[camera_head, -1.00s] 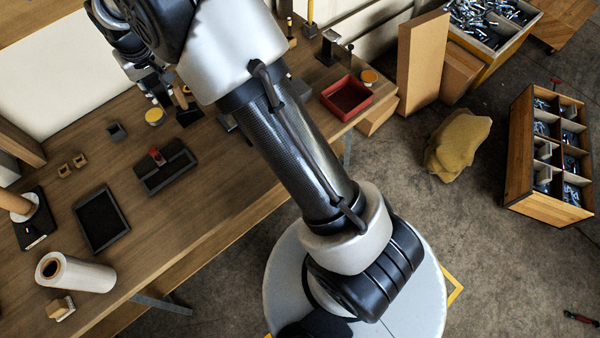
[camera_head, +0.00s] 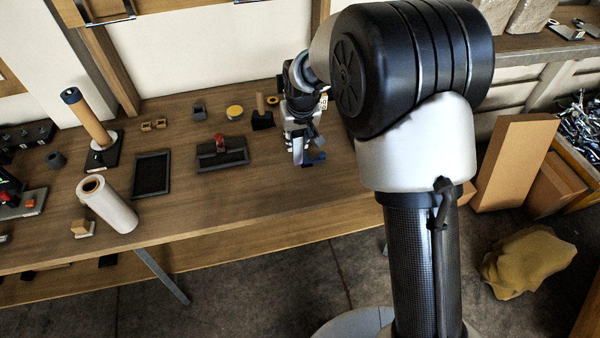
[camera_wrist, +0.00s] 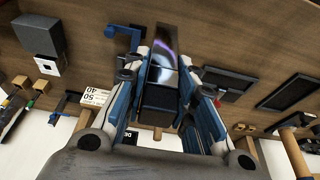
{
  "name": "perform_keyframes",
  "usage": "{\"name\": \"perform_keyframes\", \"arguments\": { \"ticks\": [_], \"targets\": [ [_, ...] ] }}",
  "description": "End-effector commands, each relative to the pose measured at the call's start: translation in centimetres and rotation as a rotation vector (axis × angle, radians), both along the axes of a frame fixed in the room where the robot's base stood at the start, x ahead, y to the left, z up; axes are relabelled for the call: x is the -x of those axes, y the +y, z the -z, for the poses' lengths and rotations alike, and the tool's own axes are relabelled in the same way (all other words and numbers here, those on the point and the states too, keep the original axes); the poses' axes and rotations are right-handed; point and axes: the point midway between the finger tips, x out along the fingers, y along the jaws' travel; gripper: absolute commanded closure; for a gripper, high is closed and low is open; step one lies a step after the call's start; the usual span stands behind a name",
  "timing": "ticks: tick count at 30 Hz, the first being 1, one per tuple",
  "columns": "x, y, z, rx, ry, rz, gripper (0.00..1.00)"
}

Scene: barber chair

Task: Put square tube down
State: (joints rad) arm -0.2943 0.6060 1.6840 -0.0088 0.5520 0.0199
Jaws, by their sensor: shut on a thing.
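My gripper (camera_head: 299,148) is over the right part of the wooden workbench, pointing down, small and partly hidden in the head view. In the wrist view my gripper (camera_wrist: 165,72) has its blue-lined fingers closed around a shiny, dark metallic piece, the square tube (camera_wrist: 164,48). The tube extends past the fingertips toward the bench top (camera_wrist: 225,60). Its lower end is close to the wood, but I cannot tell whether it touches. In the head view the tube is too small to make out clearly.
A blue clamp-like piece (camera_wrist: 124,40) lies close beside the fingers. A black holder with a red part (camera_head: 222,152), a dark tray (camera_head: 151,174) and a white roll (camera_head: 108,206) stand to the left. A yellow-lidded tin (camera_head: 235,112) stands behind. Bare bench lies in front.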

Motion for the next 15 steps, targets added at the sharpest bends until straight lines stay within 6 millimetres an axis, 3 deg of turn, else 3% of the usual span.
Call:
{"name": "perform_keyframes", "arguments": {
  "ticks": [1,6,15],
  "targets": [
    [0.1,-0.1,1.8,0.001,0.003,0.0,1.0],
    [0.0,0.0,5.8,0.0,0.001,0.001,1.0],
    [0.0,-0.1,8.4,-0.001,-0.001,0.001,1.0]
  ]
}}
